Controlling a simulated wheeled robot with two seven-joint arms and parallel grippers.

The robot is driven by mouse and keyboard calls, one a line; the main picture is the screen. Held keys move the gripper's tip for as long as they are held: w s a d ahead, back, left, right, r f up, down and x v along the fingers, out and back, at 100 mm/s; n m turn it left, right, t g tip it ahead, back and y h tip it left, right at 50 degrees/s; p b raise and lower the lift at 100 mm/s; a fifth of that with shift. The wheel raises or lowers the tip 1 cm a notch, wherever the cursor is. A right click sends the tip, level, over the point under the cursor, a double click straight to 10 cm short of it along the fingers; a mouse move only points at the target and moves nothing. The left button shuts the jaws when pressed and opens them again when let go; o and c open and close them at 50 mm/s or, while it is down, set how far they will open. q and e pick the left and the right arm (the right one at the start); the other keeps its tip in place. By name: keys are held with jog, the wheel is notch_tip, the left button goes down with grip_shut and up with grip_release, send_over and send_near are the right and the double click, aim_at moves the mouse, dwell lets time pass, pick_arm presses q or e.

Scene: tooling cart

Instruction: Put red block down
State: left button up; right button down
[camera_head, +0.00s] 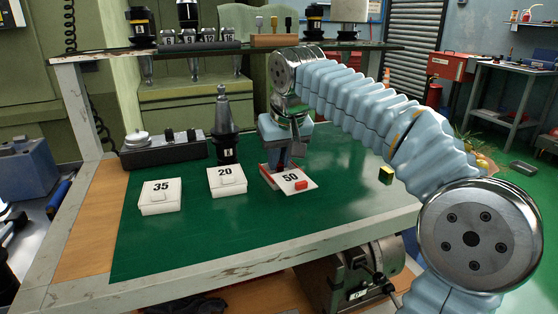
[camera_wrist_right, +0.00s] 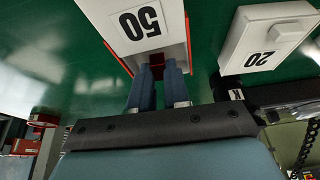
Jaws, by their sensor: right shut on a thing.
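A white-topped block marked 50 (camera_head: 285,181) with red sides and a small red knob (camera_head: 301,185) is at the right of the white blocks, over the green mat (camera_head: 220,245). My right gripper (camera_head: 283,164) is behind it, pointing down. In the right wrist view, its fingers (camera_wrist_right: 160,72) are shut on a red part (camera_wrist_right: 154,58) at the edge of the block marked 50 (camera_wrist_right: 140,28). Whether the block touches the mat is unclear. My left gripper is not in view.
White blocks marked 35 (camera_head: 160,197) and 20 (camera_head: 227,181) stand to the left. A tapered tool holder (camera_head: 224,125) stands behind the 20. The front of the mat is clear.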

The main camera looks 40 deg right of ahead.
jog(key=shift+f, duration=0.4)
jog(key=shift+f, duration=0.3)
jog(key=c, duration=1.4)
grip_release()
jog(key=shift+r, duration=0.4)
jog(key=v, duration=1.1)
jog(key=shift+s+a+r, duration=0.15)
jog(key=shift+s+r, duration=0.1)
jog(key=shift+r, duration=0.1)
